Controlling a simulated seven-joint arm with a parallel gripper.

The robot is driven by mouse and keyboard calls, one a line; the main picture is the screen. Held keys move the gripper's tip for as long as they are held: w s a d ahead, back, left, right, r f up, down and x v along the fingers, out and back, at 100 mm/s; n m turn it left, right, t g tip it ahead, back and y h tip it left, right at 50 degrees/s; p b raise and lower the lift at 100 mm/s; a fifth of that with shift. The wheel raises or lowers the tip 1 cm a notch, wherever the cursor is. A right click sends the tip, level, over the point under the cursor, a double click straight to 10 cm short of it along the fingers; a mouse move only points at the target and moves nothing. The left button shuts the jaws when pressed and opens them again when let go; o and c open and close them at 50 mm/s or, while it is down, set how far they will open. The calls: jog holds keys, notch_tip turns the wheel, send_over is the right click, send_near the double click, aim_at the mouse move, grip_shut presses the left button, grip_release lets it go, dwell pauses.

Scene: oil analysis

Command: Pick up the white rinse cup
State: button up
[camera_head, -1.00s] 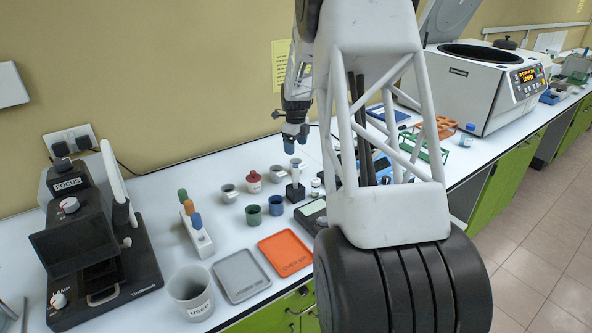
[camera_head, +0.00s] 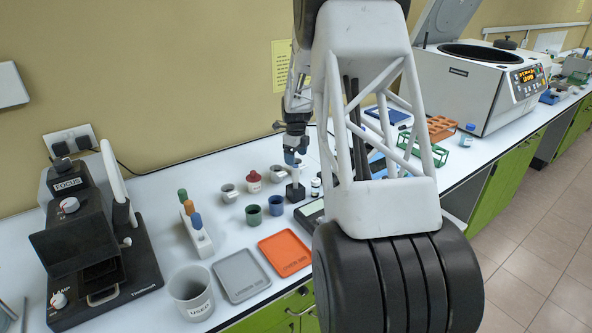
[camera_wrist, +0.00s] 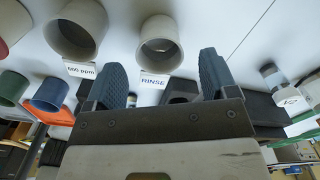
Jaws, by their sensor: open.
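The white rinse cup (camera_wrist: 160,45), with a tag reading RINSE, shows in the wrist view just beyond the fingertips and between their lines. My gripper (camera_wrist: 161,62) is open and empty, one finger to each side. In the head view my gripper (camera_head: 291,157) points down over the back of the cup group, and the rinse cup there is largely hidden behind the fingers. I cannot tell whether a finger touches it.
A white 600 ppm cup (camera_wrist: 76,28) stands close left of the rinse cup. A red cup (camera_head: 254,182), green cup (camera_head: 253,214) and blue cup (camera_head: 276,205) are nearby. A dark stand with a pale post (camera_head: 295,190) is just in front of the gripper.

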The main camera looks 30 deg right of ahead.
jog(key=shift+f, duration=1.65)
jog(key=shift+c, duration=0.2)
jog(key=c, duration=1)
jog(key=shift+r, duration=0.1)
notch_tip(320, 180, up, 10)
